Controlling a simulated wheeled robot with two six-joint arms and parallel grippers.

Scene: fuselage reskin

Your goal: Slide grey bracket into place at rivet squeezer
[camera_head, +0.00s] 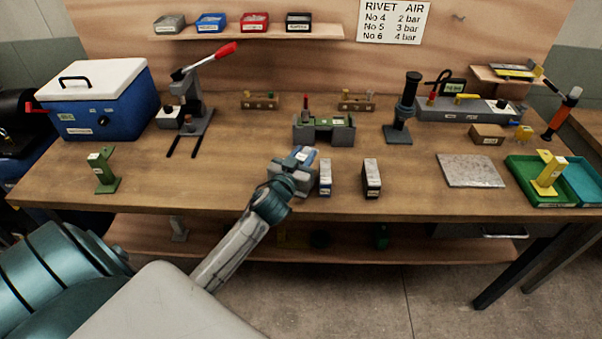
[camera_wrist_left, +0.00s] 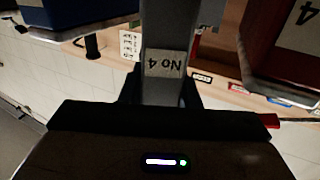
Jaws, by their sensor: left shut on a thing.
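My left gripper (camera_head: 300,158) is over the front middle of the bench. In the left wrist view it is shut on a grey upright piece (camera_wrist_left: 168,30) labelled "No 4", which I take as the grey bracket. In the head view the gripper mostly hides this piece, and I cannot tell whether it touches the bench. The likely rivet squeezer (camera_head: 190,100), a grey press with a red-tipped lever, stands at the back left, well apart from the gripper. My right gripper is not in view.
Two small labelled blocks (camera_head: 325,178) (camera_head: 371,180) stand just right of the gripper. A green bracket (camera_head: 103,172) is at the front left, beyond clear bench top. A blue cooler (camera_head: 100,105) stands behind it.

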